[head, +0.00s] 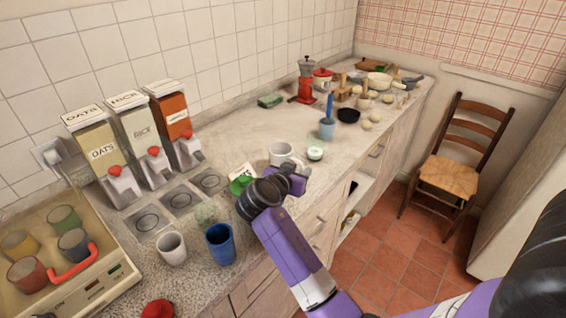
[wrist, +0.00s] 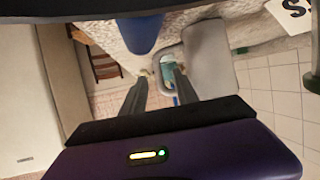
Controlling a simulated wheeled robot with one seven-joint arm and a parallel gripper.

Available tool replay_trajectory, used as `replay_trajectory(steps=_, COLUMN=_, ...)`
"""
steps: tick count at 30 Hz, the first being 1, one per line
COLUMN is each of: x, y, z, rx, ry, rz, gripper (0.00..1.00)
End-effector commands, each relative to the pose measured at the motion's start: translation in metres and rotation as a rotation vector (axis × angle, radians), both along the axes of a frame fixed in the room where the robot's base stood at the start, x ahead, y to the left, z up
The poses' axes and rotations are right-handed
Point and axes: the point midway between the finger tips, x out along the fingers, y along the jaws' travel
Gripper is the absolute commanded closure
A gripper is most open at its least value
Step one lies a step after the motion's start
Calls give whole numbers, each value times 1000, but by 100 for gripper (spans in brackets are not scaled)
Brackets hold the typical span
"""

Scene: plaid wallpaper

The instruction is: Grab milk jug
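The milk jug looks to be the white vessel (head: 281,152) on the counter just beyond my gripper (head: 293,172) in the head view. Its lower part is partly hidden by the gripper. In the wrist view, which is upside down, the pale grey-white jug (wrist: 208,58) shows its handle loop toward my gripper (wrist: 160,73). The two dark fingers are spread apart, with the handle between or just past their tips. I cannot tell whether either finger touches it.
A blue cup (head: 220,244), a white cup (head: 172,248) and a green item (head: 240,184) stand near my arm. Dispensers (head: 178,124) line the wall.

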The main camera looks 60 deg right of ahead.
Motion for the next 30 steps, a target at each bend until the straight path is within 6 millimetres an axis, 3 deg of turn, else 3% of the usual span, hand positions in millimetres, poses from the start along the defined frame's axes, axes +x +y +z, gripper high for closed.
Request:
replay_trajectory(steps=9, x=0, y=-5, z=-2, rx=0, ry=-1, rz=1, gripper=66)
replay_trajectory(steps=14, x=0, y=-5, z=-2, rx=0, ry=-1, rz=1, gripper=97)
replay_trajectory(steps=15, x=0, y=-5, z=-2, rx=0, ry=-1, rz=1, gripper=100)
replay_trajectory(steps=30, x=0, y=-5, z=-2, rx=0, ry=-1, rz=1, gripper=100)
